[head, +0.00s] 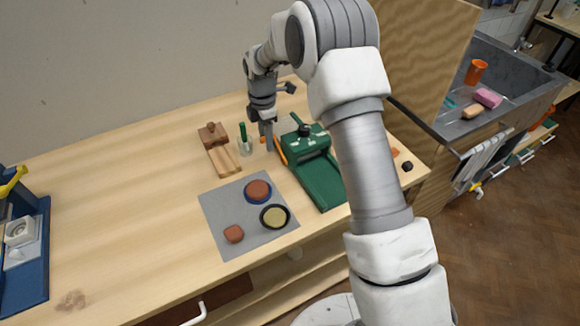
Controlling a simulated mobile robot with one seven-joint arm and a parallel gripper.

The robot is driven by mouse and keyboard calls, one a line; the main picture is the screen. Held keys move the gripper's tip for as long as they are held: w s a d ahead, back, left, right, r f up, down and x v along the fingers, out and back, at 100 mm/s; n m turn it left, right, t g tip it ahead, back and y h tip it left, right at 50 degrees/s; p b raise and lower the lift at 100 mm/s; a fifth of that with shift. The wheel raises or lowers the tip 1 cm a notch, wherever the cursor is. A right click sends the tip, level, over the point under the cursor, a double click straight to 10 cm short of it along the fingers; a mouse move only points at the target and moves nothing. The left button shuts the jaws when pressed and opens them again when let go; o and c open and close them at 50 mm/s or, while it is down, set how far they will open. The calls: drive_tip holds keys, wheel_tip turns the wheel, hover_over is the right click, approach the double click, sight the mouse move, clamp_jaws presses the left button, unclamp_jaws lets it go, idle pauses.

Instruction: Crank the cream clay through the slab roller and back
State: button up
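The slab roller (309,143) is green with a dark knob on top and a long green bed (322,185) running towards the front edge of the table. The cream clay (275,217) is a round yellowish disc in a dark round dish on the grey mat (225,205), left of the roller bed. My gripper (268,143) points down beside the left rear of the roller, close to an orange part there. It is apart from the cream clay. Its fingers are small and partly merged with things behind, so I cannot tell whether they are open or touching the roller. My arm hides the roller's right side.
A reddish disc on a blue dish (258,190) and a reddish lump (233,233) share the mat. Wooden tools (222,158) and a clear cup with a green tool (245,145) stand behind. A blue device (22,250) is far left. The table's left middle is clear.

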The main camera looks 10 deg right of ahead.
drive_tip(key=shift+s+d+r, duration=0.3)
drive_tip(key=shift+s+r, duration=0.05)
drive_tip(key=shift+s, duration=0.3)
drive_tip(key=shift+s+d+r, duration=0.25)
drive_tip(key=shift+s+r, duration=0.05)
drive_tip(key=shift+s, duration=0.35)
drive_tip(key=shift+s+d+r, duration=0.25)
drive_tip(key=shift+s, duration=0.3)
drive_tip(key=shift+s+d+r, duration=0.2)
drive_tip(key=shift+s+r, duration=0.05)
drive_tip(key=shift+s, duration=0.3)
drive_tip(key=shift+s+d, duration=0.3)
drive_tip(key=shift+s, duration=0.4)
drive_tip(key=shift+s+d, duration=0.25)
drive_tip(key=shift+s, duration=0.4)
